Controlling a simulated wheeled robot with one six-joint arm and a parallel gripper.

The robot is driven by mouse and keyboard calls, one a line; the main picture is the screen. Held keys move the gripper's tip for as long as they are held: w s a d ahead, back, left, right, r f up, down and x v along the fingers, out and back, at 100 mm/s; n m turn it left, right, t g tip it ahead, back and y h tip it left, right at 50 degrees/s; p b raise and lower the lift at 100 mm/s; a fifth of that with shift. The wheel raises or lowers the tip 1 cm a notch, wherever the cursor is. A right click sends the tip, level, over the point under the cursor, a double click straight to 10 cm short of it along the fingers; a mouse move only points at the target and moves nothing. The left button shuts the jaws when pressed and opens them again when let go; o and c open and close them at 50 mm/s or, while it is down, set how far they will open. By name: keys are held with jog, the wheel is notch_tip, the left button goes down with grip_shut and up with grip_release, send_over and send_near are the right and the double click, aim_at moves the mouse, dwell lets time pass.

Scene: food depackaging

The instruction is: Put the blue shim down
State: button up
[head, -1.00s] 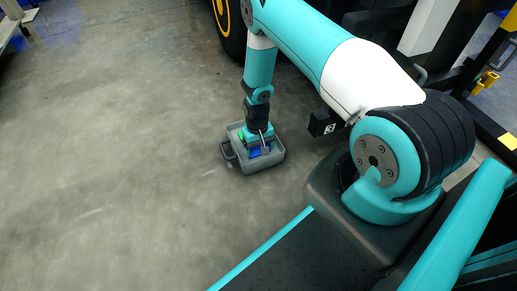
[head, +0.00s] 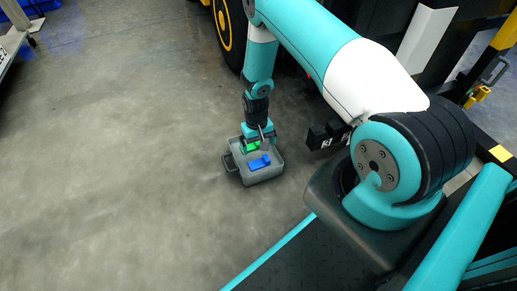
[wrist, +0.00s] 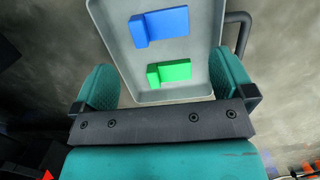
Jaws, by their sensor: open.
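The blue shim (head: 259,162) lies in the grey tray (head: 263,177) on the floor. The wrist view shows it lying flat on the tray's bottom (wrist: 160,25), towards the far end. A green shim (wrist: 169,72) lies beside it, closer to my gripper; it also shows in the head view (head: 252,146). My gripper (wrist: 166,88) is open and empty. Its two teal fingers are spread wide, apart from both shims. In the head view my gripper (head: 259,140) is above the back part of the tray.
The tray has a handle (head: 229,163) on its left side. Bare concrete floor is free to the left and in front of it. A large wheel with a yellow rim (head: 222,24) stands behind, with dark machinery and black blocks (head: 325,136) to the right.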

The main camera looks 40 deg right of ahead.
jog(key=a+r+n+y, duration=0.1)
jog(key=a+r, duration=0.4)
jog(key=r, duration=0.5)
jog(key=a+r+n+t+p, duration=0.15)
jog(key=a+r, duration=0.35)
jog(key=r, duration=0.6)
jog(key=a+r+n+y, duration=0.15)
jog(key=a+r, duration=0.25)
jog(key=r, duration=0.6)
jog(key=s+a+r+n, duration=0.3)
jog(key=s+r, duration=0.4)
jog(key=s, duration=0.4)
jog(key=s+a+r+n+y, duration=0.1)
jog(key=s+a+r+n, duration=0.2)
jog(key=s+a+r, duration=0.2)
jog(key=s+r, duration=0.3)
jog(key=s, duration=0.2)
jog(key=shift+s+a, duration=0.3)
jog(key=shift+s, duration=0.1)
notch_tip(320, 180, up, 49)
jog(key=p, duration=4.8)
jog(key=shift+p, duration=0.3)
